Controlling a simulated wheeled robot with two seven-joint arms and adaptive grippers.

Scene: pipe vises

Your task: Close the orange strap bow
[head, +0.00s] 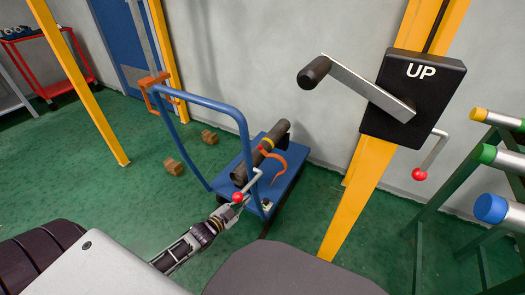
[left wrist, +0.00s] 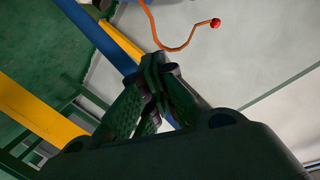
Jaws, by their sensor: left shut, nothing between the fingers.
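The orange strap bow (head: 283,160) curves up and over beside a dark pipe (head: 262,152) on a blue cart. In the left wrist view the orange bow (left wrist: 160,35) arcs beyond my fingertips, with a red ball at its end. A pale lever (head: 256,180) with a red ball knob (head: 238,197) reaches toward my left gripper (head: 236,205) in the head view. The left gripper is shut and empty; its fingers (left wrist: 153,62) meet just short of the bow in the wrist view. I cannot tell whether it touches the knob. My right gripper is not in view.
A yellow post (head: 360,190) carries a black crank box marked UP (head: 412,95). A green rack with capped pipes (head: 500,160) stands right. Brown blocks (head: 174,167) lie on the green floor.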

